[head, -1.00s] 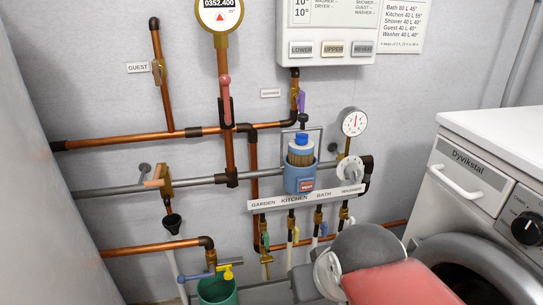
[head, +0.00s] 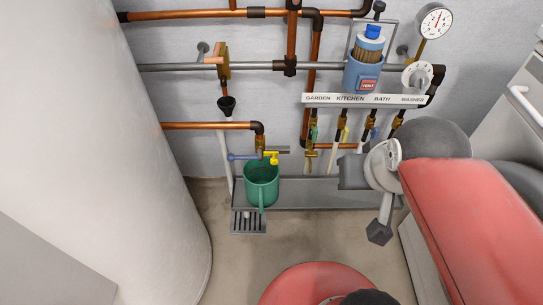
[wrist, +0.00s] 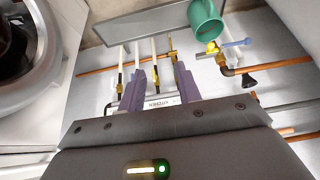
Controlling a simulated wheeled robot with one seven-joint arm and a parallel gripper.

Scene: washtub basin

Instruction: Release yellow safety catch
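The yellow safety catch (head: 271,158) sits on the drain tap at the end of a copper pipe, beside the tap's blue lever (head: 241,156) and just above a green bucket (head: 262,184). In the wrist view the yellow catch (wrist: 212,48) is at the upper right, close to the green bucket (wrist: 203,20). My gripper (wrist: 159,68) is open with nothing between its two purple-grey fingers. It is to the right of the tap in the head view, apart from the catch; its fingers are hard to make out there.
A grey trough (head: 300,193) runs along the wall under the labelled valves (head: 343,126). A floor drain grate (head: 248,222) lies below the bucket. A big white cylinder (head: 150,170) stands at left, a washing machine (head: 520,100) at right.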

